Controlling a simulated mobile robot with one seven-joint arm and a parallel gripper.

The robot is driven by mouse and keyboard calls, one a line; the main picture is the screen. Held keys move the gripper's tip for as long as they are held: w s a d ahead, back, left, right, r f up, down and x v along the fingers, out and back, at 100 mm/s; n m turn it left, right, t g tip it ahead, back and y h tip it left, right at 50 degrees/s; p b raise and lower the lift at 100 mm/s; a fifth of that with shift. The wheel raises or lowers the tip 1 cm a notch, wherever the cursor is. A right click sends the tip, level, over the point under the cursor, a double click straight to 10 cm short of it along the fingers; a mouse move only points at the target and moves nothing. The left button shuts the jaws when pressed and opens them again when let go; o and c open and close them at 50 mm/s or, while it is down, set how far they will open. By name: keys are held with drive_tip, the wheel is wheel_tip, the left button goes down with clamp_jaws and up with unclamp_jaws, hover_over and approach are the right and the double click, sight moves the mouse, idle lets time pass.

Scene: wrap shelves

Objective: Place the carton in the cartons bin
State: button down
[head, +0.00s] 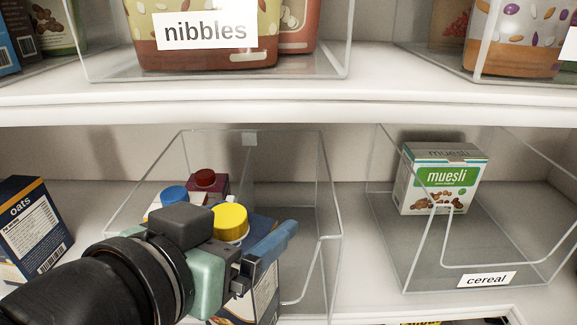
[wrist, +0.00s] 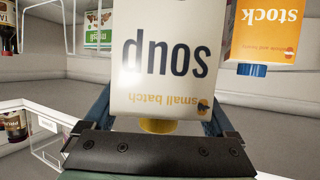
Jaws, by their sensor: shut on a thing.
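My gripper (head: 264,242) is shut on the soup carton (head: 262,296), which has a yellow cap. In the wrist view the carton (wrist: 165,60) stands between the fingers, its white face reading "soup" upside down. A clear bin (head: 331,190) stands on the lower shelf behind and around the gripper. A carton with a blue cap (head: 174,195) and one with a dark red cap (head: 205,180) stand at its back left. The held carton overlaps the bin's front in the head view; I cannot tell whether its base is inside. The bin's label is hidden.
A clear bin labelled cereal (head: 487,280) stands to the right, holding a muesli box (head: 440,180). An oats box (head: 33,225) stands at the left. The upper shelf edge (head: 300,108) runs above, with a nibbles bin (head: 345,40). The right half of the middle bin looks empty.

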drive_tip(key=w+d+f+p, duration=0.1)
drive_tip(key=w+d+p, duration=0.3)
drive_tip(key=w, duration=0.7)
drive_tip(key=shift+d+f, duration=0.15)
drive_tip(key=shift+d, duration=0.15)
